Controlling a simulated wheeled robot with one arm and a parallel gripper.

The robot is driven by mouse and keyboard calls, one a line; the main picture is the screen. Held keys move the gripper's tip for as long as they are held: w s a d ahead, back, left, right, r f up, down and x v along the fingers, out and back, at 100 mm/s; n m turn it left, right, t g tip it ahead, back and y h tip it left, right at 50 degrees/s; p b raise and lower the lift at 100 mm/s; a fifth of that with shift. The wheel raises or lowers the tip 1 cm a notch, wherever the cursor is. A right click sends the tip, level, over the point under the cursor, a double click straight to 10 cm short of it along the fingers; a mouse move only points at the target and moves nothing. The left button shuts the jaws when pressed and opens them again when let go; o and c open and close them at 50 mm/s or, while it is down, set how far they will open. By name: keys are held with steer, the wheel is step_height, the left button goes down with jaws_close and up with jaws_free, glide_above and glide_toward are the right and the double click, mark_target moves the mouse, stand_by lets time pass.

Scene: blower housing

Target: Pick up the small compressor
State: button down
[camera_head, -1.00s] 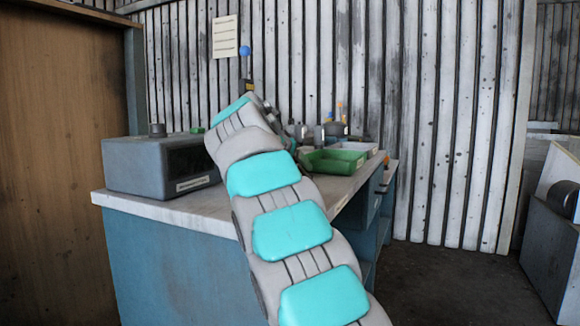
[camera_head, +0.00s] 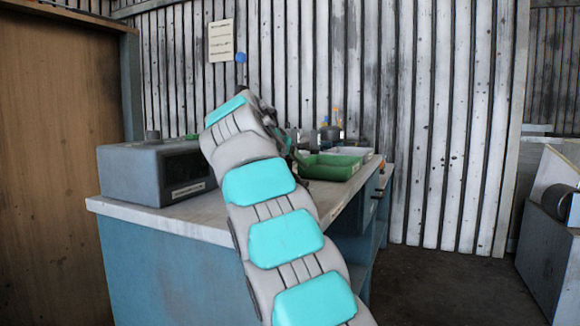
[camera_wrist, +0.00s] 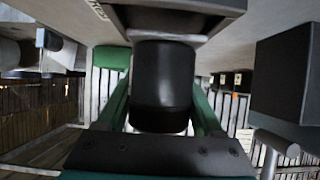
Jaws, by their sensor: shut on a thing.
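In the wrist view my gripper (camera_wrist: 160,104) has its two green fingers shut on a black rounded cylinder, which I take to be the small compressor (camera_wrist: 162,82). The cylinder sits between the fingers, one on each side. Its far end meets a pale rim in the picture; I cannot tell whether it touches it. In the head view my arm covers the gripper and the held thing, so neither shows clearly there.
A grey box (camera_head: 150,180) stands on the left of the workbench (camera_head: 160,222). A green tray (camera_head: 330,167) and small items lie at its right rear. A blue ball (camera_head: 240,57) shows above my arm.

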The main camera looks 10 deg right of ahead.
steer(key=shift+r+p, duration=0.35)
steer(key=shift+r, duration=0.5)
